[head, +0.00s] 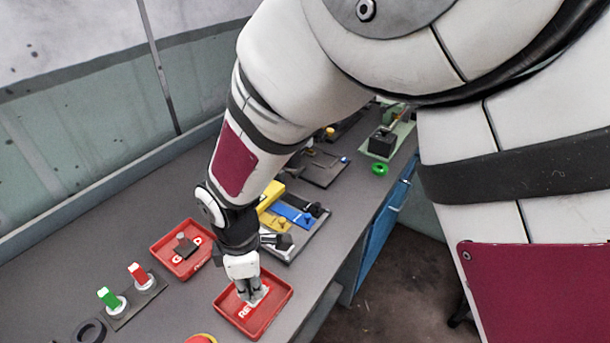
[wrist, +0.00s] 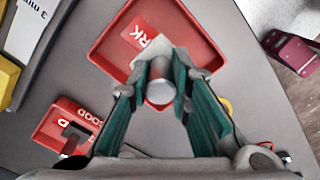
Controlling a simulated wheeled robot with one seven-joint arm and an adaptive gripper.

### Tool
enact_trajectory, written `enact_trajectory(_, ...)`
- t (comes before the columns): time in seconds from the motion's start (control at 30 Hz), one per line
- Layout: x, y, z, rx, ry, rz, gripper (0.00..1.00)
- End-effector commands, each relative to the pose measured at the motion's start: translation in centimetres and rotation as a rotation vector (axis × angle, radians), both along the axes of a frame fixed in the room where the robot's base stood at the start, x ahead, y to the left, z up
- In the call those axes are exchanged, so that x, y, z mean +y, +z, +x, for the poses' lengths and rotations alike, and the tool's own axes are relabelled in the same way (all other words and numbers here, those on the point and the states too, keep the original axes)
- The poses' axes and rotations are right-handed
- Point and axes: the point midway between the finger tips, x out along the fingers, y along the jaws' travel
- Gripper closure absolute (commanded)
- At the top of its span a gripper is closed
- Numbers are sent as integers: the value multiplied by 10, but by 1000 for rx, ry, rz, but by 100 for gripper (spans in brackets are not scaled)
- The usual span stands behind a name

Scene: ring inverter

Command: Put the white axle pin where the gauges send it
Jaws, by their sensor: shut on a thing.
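My gripper (wrist: 161,88) is shut on the white axle pin (wrist: 160,93), a short pale cylinder seen nearly end-on between the teal fingers. A pale, angular part shows behind it; I cannot tell if it belongs to the pin. In the head view my gripper (head: 254,296) is low over a red tray (head: 285,293) with partly hidden lettering starting "RE". That tray also shows in the wrist view (wrist: 205,52) with "RK". I cannot tell whether the pin touches its floor. A second red tray (head: 160,251), marked "GOOD" in the wrist view (wrist: 47,122), holds a dark piece (head: 186,246).
A grey board (head: 312,238) with yellow, blue and black pieces lies behind the trays, partly hidden by my arm. A dark ring (head: 88,332) and green ring (head: 379,169) lie apart.

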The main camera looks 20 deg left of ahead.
Motion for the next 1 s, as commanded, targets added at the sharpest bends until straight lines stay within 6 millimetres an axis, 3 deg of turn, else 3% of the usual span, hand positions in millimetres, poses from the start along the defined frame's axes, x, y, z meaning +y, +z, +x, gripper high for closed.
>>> enact_trajectory(0.17, 4, -6, 1, 1, 0, -2, 100)
enact_trajectory(0.4, 4, -34, 1, 0, 0, -1, 100)
enact_trajectory(0.77, 4, -39, 2, 0, 0, 0, 100)
enact_trajectory(0.8, 4, -40, 2, 1, 0, 0, 79)
enact_trajectory(0.87, 4, -39, 1, 1, 0, 0, 66)
enact_trajectory(0.9, 4, -39, 1, 1, 0, 0, 61)
enact_trajectory(1.0, 4, -39, 1, 1, 0, 0, 61)
